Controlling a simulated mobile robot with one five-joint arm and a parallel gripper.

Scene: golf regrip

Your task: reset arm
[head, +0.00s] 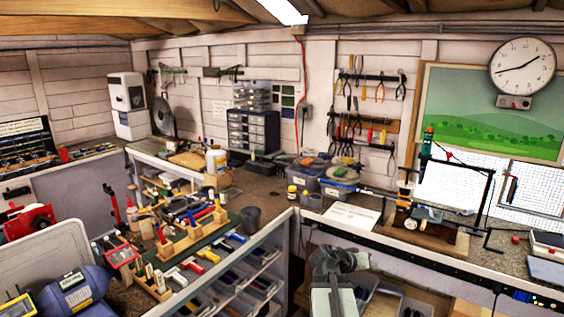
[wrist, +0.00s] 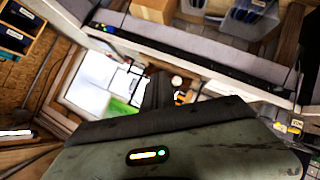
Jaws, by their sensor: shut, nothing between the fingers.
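My gripper (head: 340,262) is at the bottom centre of the head view, in front of the right-hand bench and near its front edge. Its fingers are shut with nothing between them. The dark fingers also show in the wrist view (wrist: 158,92), above the grey-green gripper body. My gripper is apart from the bench things in the head view. The wrist view is strongly tilted, with the window and a bench edge beyond the fingers.
The right bench holds a clamp stand (head: 430,215), a white paper sheet (head: 352,215) and blue-lidded bins (head: 338,188). Shelves with bins (head: 243,290) lie below the benches.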

